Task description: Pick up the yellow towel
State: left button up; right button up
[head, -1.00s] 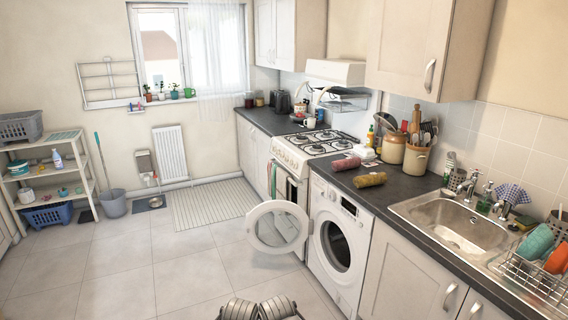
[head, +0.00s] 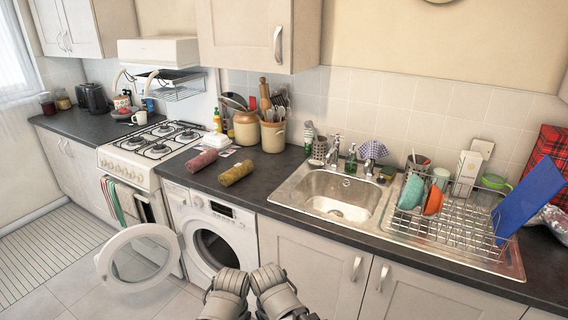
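The yellow towel (head: 236,173) is a mustard-yellow roll lying on the dark countertop, above the washing machine's right side. A rolled pink towel (head: 201,160) lies to its left, apart from it. Nothing covers the yellow towel. Two grey arm parts of mine show at the bottom edge, in front of the washer and well below the counter. I see no fingers on them, so neither gripper shows.
The washing machine (head: 216,228) has its round door (head: 139,255) swung open to the left. Storage jars (head: 246,128) stand behind the yellow towel. The sink (head: 337,196) and a dish rack (head: 450,220) are to the right. Dark counter between towel and sink is clear.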

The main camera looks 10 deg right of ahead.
aim_at(240, 169)
jog(key=i+j+z, duration=0.45)
jog(key=j+z, duration=0.25)
jog(key=i+j+z, duration=0.15)
jog(key=j+z, duration=0.2)
jog(key=i, duration=0.5)
